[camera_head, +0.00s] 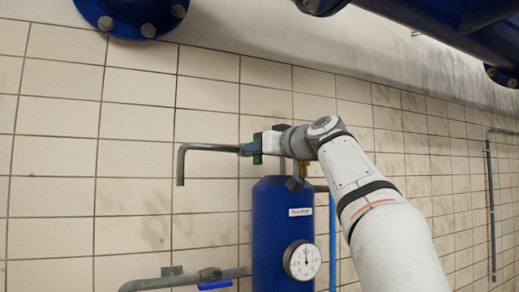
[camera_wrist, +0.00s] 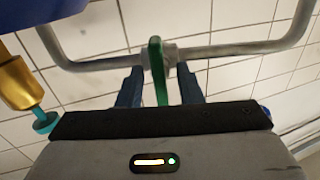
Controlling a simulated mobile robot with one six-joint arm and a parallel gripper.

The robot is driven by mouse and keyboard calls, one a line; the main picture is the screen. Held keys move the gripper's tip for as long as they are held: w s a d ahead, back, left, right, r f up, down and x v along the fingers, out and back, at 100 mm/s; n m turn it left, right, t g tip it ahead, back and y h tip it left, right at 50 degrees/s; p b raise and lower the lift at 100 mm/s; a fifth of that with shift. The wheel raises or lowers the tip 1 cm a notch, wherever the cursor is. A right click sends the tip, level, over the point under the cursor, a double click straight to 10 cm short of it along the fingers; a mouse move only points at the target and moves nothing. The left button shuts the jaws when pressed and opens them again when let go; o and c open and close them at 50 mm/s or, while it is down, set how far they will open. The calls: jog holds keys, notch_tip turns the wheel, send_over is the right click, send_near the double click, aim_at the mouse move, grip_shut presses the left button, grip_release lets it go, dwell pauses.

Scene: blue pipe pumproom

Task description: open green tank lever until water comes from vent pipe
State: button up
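The green lever (camera_wrist: 157,72) stands upright in the wrist view, in front of a grey pipe (camera_wrist: 225,50). My gripper (camera_wrist: 160,80) is open, with one dark blue finger on each side of the lever and a visible gap to each. In the head view my gripper (camera_head: 257,148) is at the pipe above the blue tank (camera_head: 268,225), and only a bit of green shows there. The grey vent pipe (camera_head: 205,147) runs left from there and bends down. No water is visible at its lower end.
A round gauge (camera_head: 302,260) sits on the tank front. A lower pipe with a blue-handled valve (camera_head: 212,277) is at left. A brass fitting with a teal tip (camera_wrist: 20,85) is left of my fingers. Large blue pipes (camera_head: 440,12) run overhead. The tiled wall is close behind.

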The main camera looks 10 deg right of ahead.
jog(key=b+v, duration=0.3)
jog(key=v, duration=0.4)
jog(key=shift+s+d, duration=0.2)
jog(key=shift+s, duration=0.15)
